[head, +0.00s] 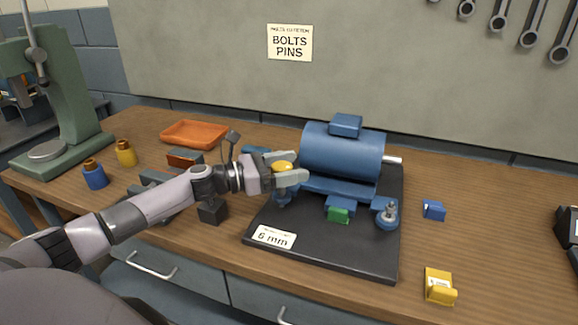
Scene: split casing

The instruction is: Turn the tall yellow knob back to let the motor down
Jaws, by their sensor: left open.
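A blue motor (343,152) with a silver shaft sits on a black base plate (330,252) marked "6 mm". The yellow knob (282,166) shows at the motor's front left corner, on a blue foot or mount. My left gripper (300,180) is open at the knob, with its fingers beside it. Part of the knob is hidden by the gripper, and I cannot tell whether the fingers touch it. My right gripper is not in view.
A green block (339,215) sits at the plate's middle front, and a silver-topped mount (388,214) at its right. Blue (434,210) and yellow (439,286) pieces lie right of the plate. An orange tray (194,133) and two small bottles (95,174) stand left. The right bench is mostly clear.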

